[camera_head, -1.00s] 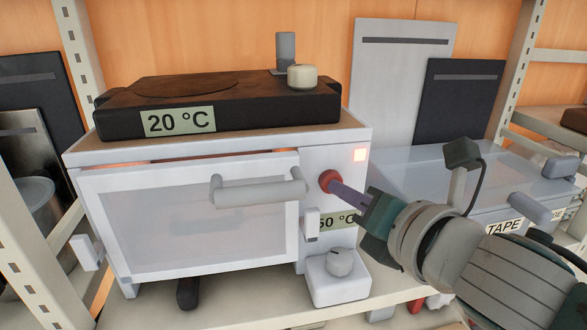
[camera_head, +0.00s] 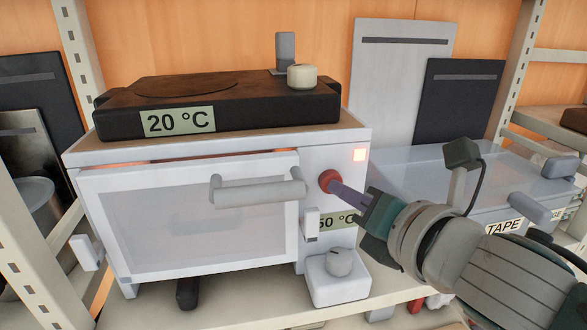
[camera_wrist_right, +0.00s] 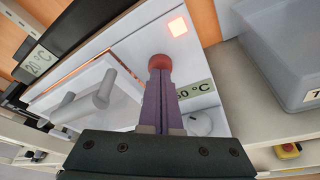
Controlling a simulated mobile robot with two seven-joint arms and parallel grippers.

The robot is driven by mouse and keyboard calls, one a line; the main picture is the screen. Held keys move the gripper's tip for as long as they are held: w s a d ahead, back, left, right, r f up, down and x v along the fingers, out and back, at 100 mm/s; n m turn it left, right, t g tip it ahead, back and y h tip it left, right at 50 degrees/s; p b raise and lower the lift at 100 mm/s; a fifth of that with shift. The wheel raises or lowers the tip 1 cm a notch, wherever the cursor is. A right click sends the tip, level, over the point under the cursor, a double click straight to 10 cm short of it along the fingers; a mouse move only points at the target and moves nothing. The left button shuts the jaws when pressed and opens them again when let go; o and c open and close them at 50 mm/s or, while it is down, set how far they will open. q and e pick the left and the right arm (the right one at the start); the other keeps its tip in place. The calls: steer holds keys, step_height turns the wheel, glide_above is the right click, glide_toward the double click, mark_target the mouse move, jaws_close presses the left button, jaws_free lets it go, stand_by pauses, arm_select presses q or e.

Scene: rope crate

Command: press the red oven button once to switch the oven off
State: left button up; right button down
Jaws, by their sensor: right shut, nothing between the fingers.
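The white oven (camera_head: 190,215) stands on a shelf with its door closed or nearly so. Its red round button (camera_head: 327,181) is on the right front panel, below a small lit square lamp (camera_head: 359,155). My right gripper (camera_head: 340,189) is shut and empty, with its purple fingertips at the button, touching it or very close. In the right wrist view the shut fingers (camera_wrist_right: 160,78) reach up to the red button (camera_wrist_right: 160,62) and cover its lower part. The lamp (camera_wrist_right: 178,27) also glows there. My left gripper is not in view.
A black hot plate (camera_head: 260,107) reading 20 °C sits on the oven. A temperature label (camera_head: 337,220) and a white knob box (camera_head: 338,278) are below the button. A clear-lidded bin (camera_head: 440,175) stands to the right. A door handle (camera_head: 258,191) sticks out left of the fingers.

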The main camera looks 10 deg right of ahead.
steer(key=shift+w, duration=0.4)
stand_by(0.3)
steer(key=s+p, duration=0.1)
steer(key=s, duration=0.5)
stand_by(0.4)
